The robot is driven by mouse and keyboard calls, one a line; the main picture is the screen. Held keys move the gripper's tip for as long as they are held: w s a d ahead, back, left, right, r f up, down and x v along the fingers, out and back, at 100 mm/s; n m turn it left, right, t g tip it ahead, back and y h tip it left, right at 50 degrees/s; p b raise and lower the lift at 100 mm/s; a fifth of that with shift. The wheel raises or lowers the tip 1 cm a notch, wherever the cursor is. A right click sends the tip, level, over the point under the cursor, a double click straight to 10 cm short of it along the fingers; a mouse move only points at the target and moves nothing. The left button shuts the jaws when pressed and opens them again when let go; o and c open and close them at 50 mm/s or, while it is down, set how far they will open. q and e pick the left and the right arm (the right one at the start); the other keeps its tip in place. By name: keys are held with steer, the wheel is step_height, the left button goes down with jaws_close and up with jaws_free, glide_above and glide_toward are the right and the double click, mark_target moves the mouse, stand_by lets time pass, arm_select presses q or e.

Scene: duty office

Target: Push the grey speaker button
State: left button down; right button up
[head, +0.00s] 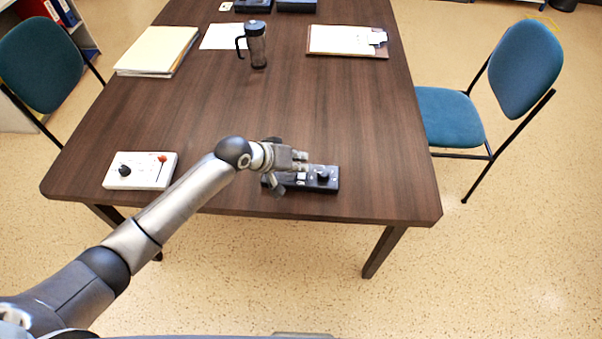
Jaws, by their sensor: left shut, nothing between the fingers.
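My left gripper (301,162) reaches in from the left over the near part of the table. It is shut and empty, above the left part of a black control box (328,184). The box has a dark knob on its top and small light marks. My gripper hides part of the box's left side, and I cannot make out a grey speaker button for sure. I cannot tell whether the fingers touch the box. My right gripper is not in view.
The brown table (350,125) also bears a white box (141,180) with a black knob and a red one, a dark mug (257,52), a clipboard (347,41) and a folder stack (157,50). Blue chairs (525,68) stand at both sides. The table's middle is clear.

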arm_select(q)
steer(key=shift+f, duration=0.15)
stand_by(0.3)
steer(key=shift+f, duration=0.3)
steer(key=shift+f, duration=0.3)
stand_by(0.4)
steer(key=shift+r+p, duration=0.7)
steer(key=shift+p, duration=0.2)
step_height(320, 180, up, 6)
steer(key=p, duration=0.6)
steer(key=shift+p, duration=0.3)
